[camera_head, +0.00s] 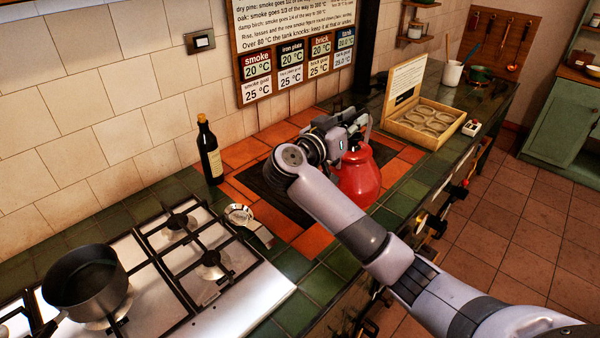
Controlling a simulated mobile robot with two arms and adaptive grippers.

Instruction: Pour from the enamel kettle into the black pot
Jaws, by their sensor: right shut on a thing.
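The red enamel kettle (359,180) is on or just above the orange and dark tiles in the middle of the counter; I cannot tell whether it touches them. My right gripper (349,126) is at the top of the kettle, shut on it around the handle. My wrist and arm hide part of the kettle's left side and the handle. The black pot (85,285) stands upright on the gas hob at the lower left, well apart from the kettle. My left gripper is not in view.
A dark bottle (209,152) stands by the wall, between hob (165,290) and kettle. A small metal strainer-like item (240,214) lies beside the hob. An open wooden box (425,122) stands right of the kettle. Green tiles in front of the orange ones are clear.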

